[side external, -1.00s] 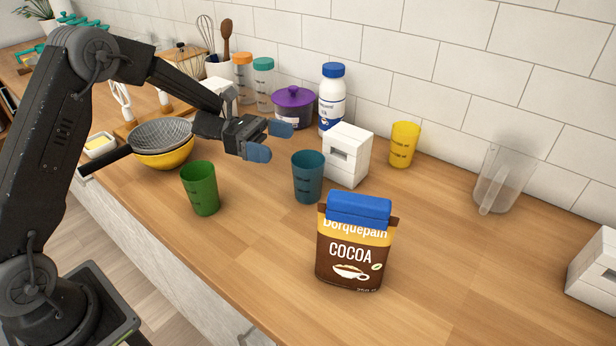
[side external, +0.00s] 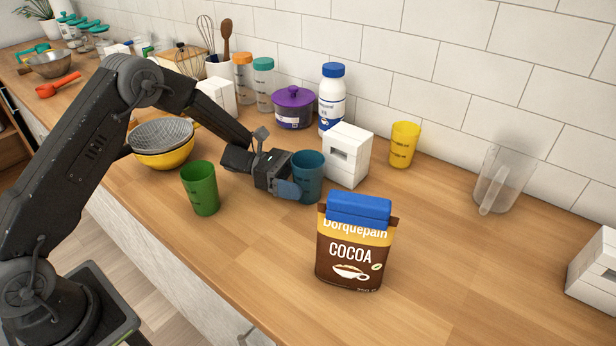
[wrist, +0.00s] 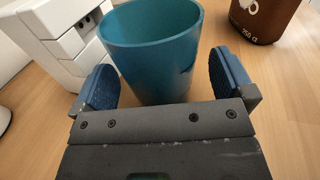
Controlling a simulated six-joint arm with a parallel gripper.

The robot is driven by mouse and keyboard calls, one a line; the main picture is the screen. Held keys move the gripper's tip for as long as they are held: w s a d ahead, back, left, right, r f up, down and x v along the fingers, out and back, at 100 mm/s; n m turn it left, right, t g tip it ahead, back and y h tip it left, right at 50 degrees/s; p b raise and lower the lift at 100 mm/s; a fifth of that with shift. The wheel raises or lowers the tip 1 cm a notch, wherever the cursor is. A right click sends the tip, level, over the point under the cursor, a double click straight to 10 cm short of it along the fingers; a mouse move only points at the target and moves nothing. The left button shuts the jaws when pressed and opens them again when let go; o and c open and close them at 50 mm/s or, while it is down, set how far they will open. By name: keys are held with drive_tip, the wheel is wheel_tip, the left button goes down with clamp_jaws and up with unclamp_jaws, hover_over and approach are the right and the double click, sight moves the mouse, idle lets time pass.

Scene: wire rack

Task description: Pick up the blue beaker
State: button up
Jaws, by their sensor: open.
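The blue beaker (side external: 308,174) stands upright on the wooden counter, left of the white box and behind the cocoa pack. It also shows in the wrist view (wrist: 152,50), its near lower side between the two blue fingertips. My gripper (side external: 290,186) is low at the beaker's left side, with one blue finger in front of it; the other is hidden in the side view. In the wrist view my gripper (wrist: 166,88) is open, one finger on either side of the beaker. A gap shows on the right; on the left the finger looks very close to it.
A white box (side external: 347,156) stands close beside the beaker. The cocoa pack (side external: 353,243) is in front, a green beaker (side external: 201,188) to the left. A yellow beaker (side external: 403,145) and a clear jug (side external: 504,180) are further right.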

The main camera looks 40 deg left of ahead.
drive_tip(key=shift+w+d, duration=0.2)
drive_tip(key=shift+d, duration=0.35)
drive_tip(key=c, duration=1)
